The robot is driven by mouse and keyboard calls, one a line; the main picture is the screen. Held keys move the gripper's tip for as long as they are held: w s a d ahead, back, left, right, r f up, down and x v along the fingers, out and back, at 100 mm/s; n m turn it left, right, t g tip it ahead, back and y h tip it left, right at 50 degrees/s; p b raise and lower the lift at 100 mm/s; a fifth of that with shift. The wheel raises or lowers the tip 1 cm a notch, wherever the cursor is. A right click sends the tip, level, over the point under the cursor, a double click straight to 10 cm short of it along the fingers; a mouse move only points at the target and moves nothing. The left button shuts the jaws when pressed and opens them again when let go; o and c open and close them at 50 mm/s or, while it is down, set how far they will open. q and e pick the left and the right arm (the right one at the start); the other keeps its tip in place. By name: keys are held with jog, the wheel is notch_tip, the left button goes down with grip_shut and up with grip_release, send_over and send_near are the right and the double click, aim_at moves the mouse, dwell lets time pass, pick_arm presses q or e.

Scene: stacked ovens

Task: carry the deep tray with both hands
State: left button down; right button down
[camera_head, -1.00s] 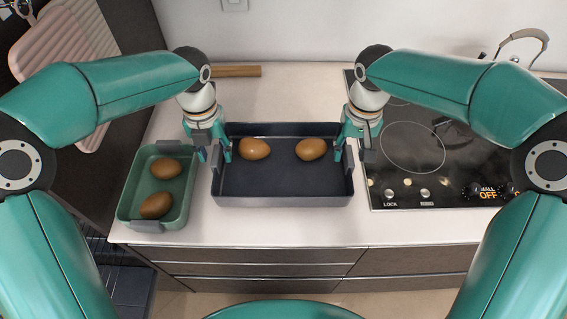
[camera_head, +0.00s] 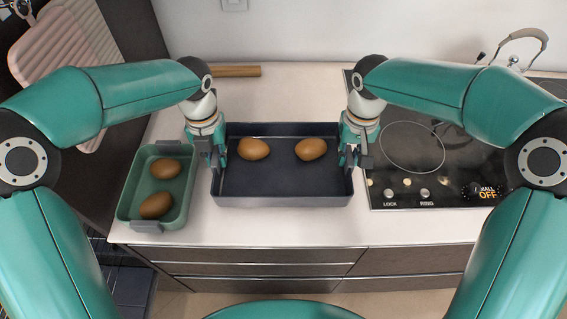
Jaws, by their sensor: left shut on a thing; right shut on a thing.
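The deep tray (camera_head: 283,201), dark grey and rectangular, rests on the white counter in the middle of the head view. Two brown egg-shaped items, a left one (camera_head: 253,149) and a right one (camera_head: 311,148), lie inside it toward the back. My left gripper (camera_head: 217,160) is shut on the tray's left wall. My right gripper (camera_head: 349,158) is shut on its right wall. The fingers hide parts of both side walls.
A smaller green tray (camera_head: 150,226) with two brown egg-shaped items stands close on the left. A black cooktop (camera_head: 440,185) with knobs lies on the right. A wooden rod (camera_head: 237,71) lies at the back. Free counter shows behind and in front of the deep tray.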

pick_arm(q)
jog(key=shift+w+r, duration=0.1)
jog(key=shift+r, duration=0.05)
pick_arm(e)
jog(key=shift+w+r, duration=0.1)
